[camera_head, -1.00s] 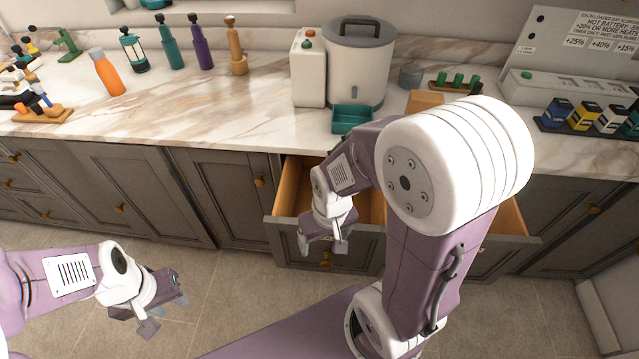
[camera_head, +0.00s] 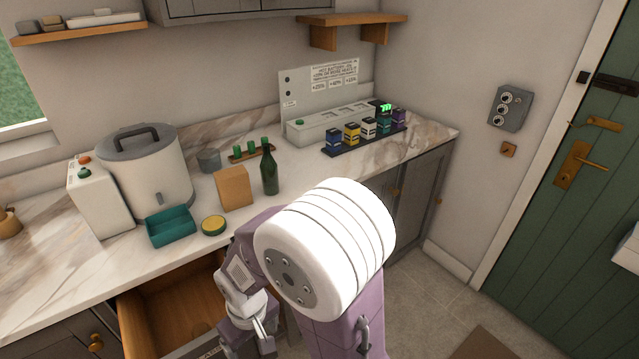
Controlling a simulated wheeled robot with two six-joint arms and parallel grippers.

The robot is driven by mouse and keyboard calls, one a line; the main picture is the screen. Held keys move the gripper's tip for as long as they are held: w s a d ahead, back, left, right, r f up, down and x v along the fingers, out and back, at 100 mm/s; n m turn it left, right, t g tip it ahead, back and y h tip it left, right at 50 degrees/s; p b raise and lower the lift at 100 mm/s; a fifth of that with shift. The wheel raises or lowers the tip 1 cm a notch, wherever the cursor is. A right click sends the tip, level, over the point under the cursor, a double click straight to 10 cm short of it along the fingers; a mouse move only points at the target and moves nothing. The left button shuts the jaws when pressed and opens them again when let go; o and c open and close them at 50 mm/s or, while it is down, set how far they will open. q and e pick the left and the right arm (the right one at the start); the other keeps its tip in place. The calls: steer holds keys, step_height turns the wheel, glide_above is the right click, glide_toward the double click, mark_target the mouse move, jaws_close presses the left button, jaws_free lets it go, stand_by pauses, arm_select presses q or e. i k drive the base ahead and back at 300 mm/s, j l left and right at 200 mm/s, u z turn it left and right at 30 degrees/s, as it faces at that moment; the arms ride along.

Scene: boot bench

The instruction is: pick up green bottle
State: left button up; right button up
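The green bottle (camera_head: 269,170) is dark green with a narrow neck and stands upright on the marble counter. It is right of a tan box (camera_head: 234,188). My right gripper (camera_head: 262,338) is low in front of the counter, by the open drawer, apart from the bottle and below it. Its fingers are small and partly cut off by the frame's lower edge, so I cannot tell how far they are open. Nothing shows held in it. My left gripper is out of the frame.
A teal tray (camera_head: 171,227) and a round yellow-topped tin (camera_head: 213,225) sit near the counter's front edge. A white urn (camera_head: 150,180) stands at left. Behind the bottle is a green-pegged rack (camera_head: 250,151). An open wooden drawer (camera_head: 170,305) juts out below. A row of small boxes (camera_head: 365,134) sits right.

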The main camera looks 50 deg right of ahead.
mark_target(269, 166)
steer(key=z, duration=1.35)
steer(key=i+l+u, duration=0.15)
steer(key=u, duration=0.2)
